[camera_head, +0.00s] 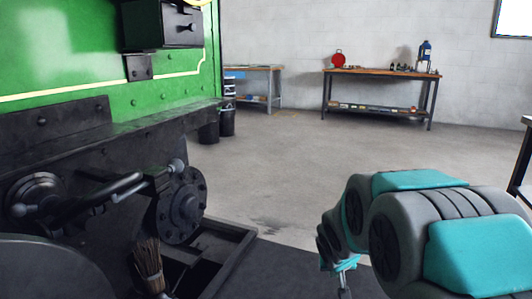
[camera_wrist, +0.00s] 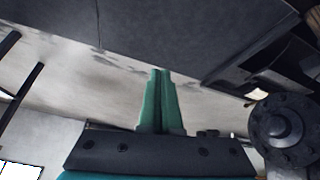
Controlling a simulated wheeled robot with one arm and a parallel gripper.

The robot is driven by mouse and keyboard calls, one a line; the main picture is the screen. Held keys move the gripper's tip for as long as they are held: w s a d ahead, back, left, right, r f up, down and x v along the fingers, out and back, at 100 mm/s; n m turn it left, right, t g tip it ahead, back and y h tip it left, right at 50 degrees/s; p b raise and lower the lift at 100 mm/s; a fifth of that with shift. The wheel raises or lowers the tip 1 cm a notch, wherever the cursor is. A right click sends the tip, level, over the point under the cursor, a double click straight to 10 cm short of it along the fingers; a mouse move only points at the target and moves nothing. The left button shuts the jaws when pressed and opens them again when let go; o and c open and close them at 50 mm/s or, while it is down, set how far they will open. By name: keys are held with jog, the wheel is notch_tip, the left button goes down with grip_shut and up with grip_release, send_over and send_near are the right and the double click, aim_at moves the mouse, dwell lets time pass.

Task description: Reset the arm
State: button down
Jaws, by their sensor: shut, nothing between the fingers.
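My arm, grey and teal, fills the lower right of the head view, folded low beside the tram. My gripper (camera_wrist: 158,76) shows in the wrist view as two green fingers pressed together, with nothing between them. The fingers are not clearly seen in the head view. The wrist view looks tilted, with the floor and a dark surface beyond the fingertips.
The green tram (camera_head: 110,60) with its dark running gear (camera_head: 180,205) stands close on the left. A brush (camera_head: 148,265) is by its lower edge. Workbenches (camera_head: 380,73) stand along the back wall. The floor (camera_head: 290,150) between is clear.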

jog(key=s+a+r+g+y+p, duration=0.1)
jog(key=s+g, duration=0.3)
jog(key=s, duration=1.4)
jog(key=s+a+r+n+g, duration=0.1)
jog(key=s+a+r+g, duration=0.1)
jog(key=s, duration=1.6)
notch_tip(320, 180, up, 2)
jog(key=shift+s+r+g+y+p, duration=0.2)
jog(key=shift+s+g+y+p, duration=0.2)
jog(key=shift+g, duration=0.5)
jog(key=shift+r, duration=0.15)
jog(key=shift+w, duration=0.1)
